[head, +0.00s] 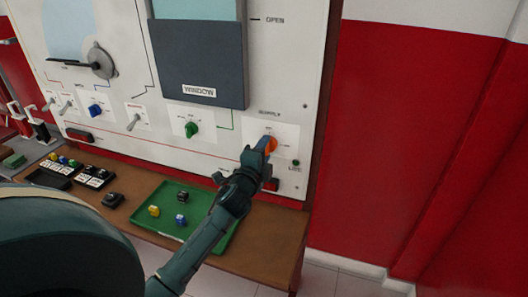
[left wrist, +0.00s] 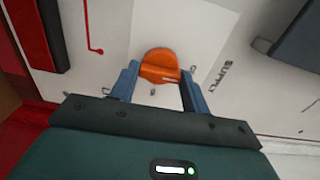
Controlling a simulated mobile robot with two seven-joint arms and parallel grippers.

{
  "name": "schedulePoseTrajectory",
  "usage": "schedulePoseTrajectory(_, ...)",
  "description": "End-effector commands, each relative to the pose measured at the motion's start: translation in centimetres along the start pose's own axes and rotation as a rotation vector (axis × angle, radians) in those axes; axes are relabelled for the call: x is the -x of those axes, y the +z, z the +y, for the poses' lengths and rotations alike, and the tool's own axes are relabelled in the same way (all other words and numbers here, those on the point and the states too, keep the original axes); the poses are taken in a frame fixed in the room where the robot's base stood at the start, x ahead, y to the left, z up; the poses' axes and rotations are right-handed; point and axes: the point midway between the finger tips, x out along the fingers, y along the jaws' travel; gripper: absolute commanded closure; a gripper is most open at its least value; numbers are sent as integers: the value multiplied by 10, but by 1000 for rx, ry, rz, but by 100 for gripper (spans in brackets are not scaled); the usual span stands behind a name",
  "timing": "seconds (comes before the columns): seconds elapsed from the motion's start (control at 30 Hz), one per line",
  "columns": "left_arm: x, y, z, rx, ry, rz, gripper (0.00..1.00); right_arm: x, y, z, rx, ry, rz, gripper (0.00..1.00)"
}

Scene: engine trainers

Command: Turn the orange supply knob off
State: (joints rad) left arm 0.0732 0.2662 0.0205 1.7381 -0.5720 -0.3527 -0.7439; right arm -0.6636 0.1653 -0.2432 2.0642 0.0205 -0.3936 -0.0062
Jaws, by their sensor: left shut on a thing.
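The orange supply knob (head: 270,144) sits on a white plate at the lower right of the panel in the head view. In the left wrist view the knob (left wrist: 160,66) is between the two blue fingers, with the word SUPPLY printed beside it. My left gripper (head: 260,147) reaches the panel from below and is shut on the knob; it also shows in the left wrist view (left wrist: 158,82). The fingers hide part of the knob's sides. My right gripper is not in view.
A green knob (head: 192,130), a blue knob (head: 95,109) and several toggle switches are on the panel to the left. A green tray (head: 172,228) with small blocks lies on the brown bench (head: 268,258) under my arm. A red wall (head: 410,130) stands at right.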

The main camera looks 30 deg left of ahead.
Motion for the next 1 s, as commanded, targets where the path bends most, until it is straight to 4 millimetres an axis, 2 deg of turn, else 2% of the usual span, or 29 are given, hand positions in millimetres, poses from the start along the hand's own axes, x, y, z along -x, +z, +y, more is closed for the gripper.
schedulePoseTrajectory(0.03, 0, 0, 0, 5, 1, 0, 76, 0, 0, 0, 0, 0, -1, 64)
schedulePoseTrajectory(0.07, 0, 0, 0, 5, 1, 0, 51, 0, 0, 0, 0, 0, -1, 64)
schedulePoseTrajectory(0.3, 0, 0, 0, 2, 0, 0, 32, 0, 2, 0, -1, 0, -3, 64)
schedulePoseTrajectory(0.57, 1, 0, 0, 1, 0, 0, 32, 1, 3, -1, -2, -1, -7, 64)
schedulePoseTrajectory(0.67, 9, 0, 1, 1, 1, 1, 32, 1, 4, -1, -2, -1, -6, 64)
schedulePoseTrajectory(0.77, 25, 0, 2, 1, 1, 1, 32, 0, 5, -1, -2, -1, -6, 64)
schedulePoseTrajectory(1.0, 80, 0, 3, 1, 3, 1, 32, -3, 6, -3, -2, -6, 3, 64)
